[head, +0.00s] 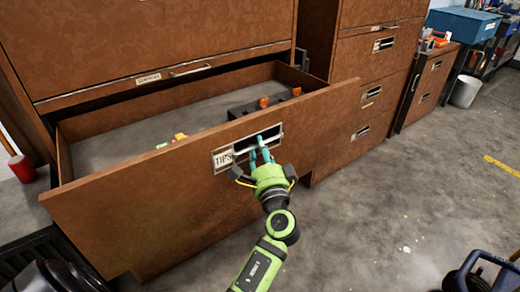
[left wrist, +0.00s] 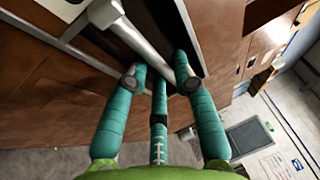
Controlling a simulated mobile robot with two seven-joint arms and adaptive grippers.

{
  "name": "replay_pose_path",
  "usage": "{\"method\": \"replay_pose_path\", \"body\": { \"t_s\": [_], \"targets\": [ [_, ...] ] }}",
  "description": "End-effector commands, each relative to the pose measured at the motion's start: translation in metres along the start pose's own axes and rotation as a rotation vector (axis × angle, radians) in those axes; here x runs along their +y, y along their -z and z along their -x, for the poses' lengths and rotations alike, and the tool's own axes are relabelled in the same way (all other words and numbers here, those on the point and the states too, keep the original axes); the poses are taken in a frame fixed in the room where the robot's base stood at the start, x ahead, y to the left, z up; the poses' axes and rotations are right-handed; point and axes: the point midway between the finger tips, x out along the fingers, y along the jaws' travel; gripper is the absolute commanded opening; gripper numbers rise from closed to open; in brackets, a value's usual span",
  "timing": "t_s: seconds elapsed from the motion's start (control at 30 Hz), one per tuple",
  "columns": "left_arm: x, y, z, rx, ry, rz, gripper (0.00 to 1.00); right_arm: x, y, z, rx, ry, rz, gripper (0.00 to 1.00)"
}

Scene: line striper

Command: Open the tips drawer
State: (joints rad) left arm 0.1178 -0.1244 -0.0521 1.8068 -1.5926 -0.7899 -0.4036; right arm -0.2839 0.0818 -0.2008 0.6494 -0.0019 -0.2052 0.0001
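The brown drawer (head: 170,215) labelled TIPS (head: 223,159) stands pulled well out of its cabinet, its inside visible from above. Its handle (head: 268,135) is a metal bar in a dark recess on the front, beside the label. My left gripper (head: 262,146) is at this handle, with its teal fingers reaching into the recess. In the left wrist view the fingers converge around the grey handle bar (left wrist: 142,32), and the gripper looks shut on it. The exact finger contact is partly hidden. My right gripper is not in view.
A black holder (head: 262,104) with orange parts and small yellow-green pieces (head: 178,138) lie in the drawer. A closed drawer (head: 130,40) is above. More brown cabinets (head: 375,95) stand to the right. The concrete floor (head: 400,200) in front is largely clear. A red cup (head: 22,168) stands left.

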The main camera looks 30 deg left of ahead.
Motion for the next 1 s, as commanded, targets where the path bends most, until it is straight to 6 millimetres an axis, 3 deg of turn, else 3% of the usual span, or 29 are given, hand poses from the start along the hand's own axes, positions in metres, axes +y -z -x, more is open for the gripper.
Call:
{"method": "replay_pose_path", "body": {
  "t_s": [0.33,0.7,1.0],
  "targets": [
    [0.0,0.0,0.004,0.0,0.001,-0.001,0.28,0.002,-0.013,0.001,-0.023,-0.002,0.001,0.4],
    [0.001,0.0,0.061,0.001,-0.002,-0.001,0.28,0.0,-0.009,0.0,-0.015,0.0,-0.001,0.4],
    [0.0,0.0,0.075,0.0,0.0,0.001,0.28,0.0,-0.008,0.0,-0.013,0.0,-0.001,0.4]
  ]
}}
